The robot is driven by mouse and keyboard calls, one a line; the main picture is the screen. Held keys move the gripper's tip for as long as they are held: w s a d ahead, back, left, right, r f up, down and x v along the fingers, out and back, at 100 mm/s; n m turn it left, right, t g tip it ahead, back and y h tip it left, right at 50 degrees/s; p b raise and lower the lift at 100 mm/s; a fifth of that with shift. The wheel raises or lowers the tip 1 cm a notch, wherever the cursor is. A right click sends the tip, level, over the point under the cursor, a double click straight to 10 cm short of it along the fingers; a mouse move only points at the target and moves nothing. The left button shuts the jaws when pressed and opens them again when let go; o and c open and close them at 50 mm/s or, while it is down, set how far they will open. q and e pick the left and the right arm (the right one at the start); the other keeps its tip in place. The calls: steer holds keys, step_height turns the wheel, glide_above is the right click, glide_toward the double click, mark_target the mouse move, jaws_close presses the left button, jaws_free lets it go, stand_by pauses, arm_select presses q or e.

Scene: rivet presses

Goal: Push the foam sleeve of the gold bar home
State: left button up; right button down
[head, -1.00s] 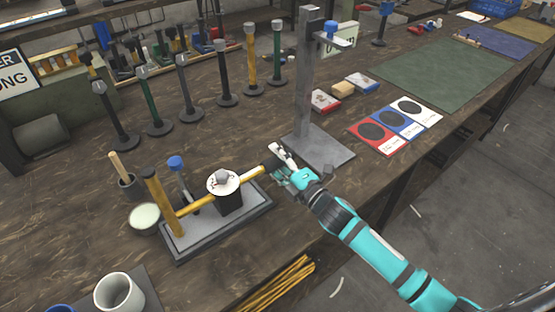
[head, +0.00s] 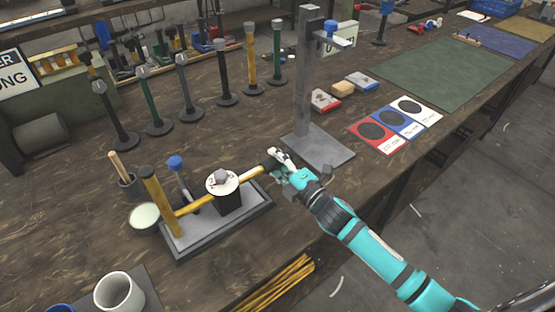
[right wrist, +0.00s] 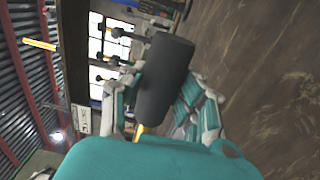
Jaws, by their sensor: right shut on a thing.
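The gold bar (head: 236,182) lies level in a press fixture, running from a gold upright post (head: 160,200) on the left to my right gripper (head: 279,164). A black foam sleeve (right wrist: 165,82) is at its right end. In the head view the fingers cover most of the sleeve. In the right wrist view my right gripper (right wrist: 160,95) has its fingers on both sides of the sleeve, shut on it, and a bit of gold bar (right wrist: 140,129) shows below it. How far the sleeve sits on the bar cannot be told. My left gripper is not in view.
The fixture's grey base (head: 178,254) carries a round white dial (head: 222,184) on a dark block. A grey stand (head: 322,150) rises just behind my right gripper. Several black-based posts stand at the back. Red, blue and white cards (head: 396,124) lie to the right.

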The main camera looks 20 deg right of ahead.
mark_target(254, 174)
steer(key=a, duration=0.2)
steer(key=s+a, duration=0.1)
steer(key=a, duration=0.1)
steer(key=s+a, duration=0.1)
steer(key=a, duration=0.2)
steer(key=shift+s+f, duration=0.1)
steer(key=shift+s, duration=0.15)
steer(key=shift+d, duration=0.1)
steer(key=shift+f, duration=0.1)
steer(key=c, duration=1.4)
jaws_free()
steer(key=o, duration=0.5)
steer(key=shift+d, duration=0.1)
steer(key=v, duration=1.2)
